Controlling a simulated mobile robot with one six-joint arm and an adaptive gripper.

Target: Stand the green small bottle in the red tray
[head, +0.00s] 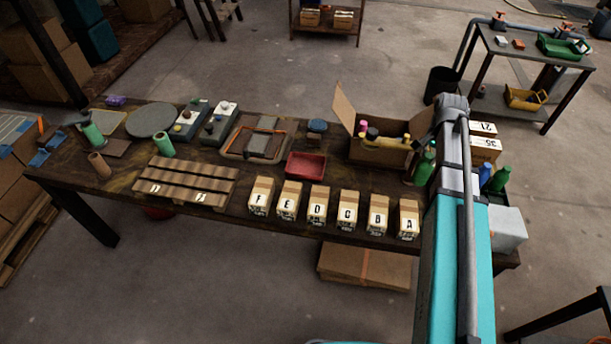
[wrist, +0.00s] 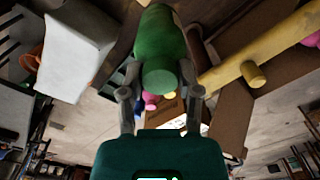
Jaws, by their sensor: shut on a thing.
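The red tray (head: 305,164) lies on the table, right of the middle, behind the row of lettered boxes. It looks empty. A green bottle (wrist: 161,42) fills the top middle of the wrist view. My gripper (wrist: 160,75) is shut on it, with one finger on each side. In the head view a green bottle (head: 424,167) shows just left of my arm, at the right of the cardboard box and well right of the tray. It appears to be the held one. My fingers are mostly hidden there.
An open cardboard box (head: 378,150) with several bottles stands between the tray and my arm. Lettered boxes (head: 318,208) line the front edge. A slatted wooden rack (head: 190,182) lies left. More bottles (head: 498,180) and a white box (head: 507,228) stand right of my arm.

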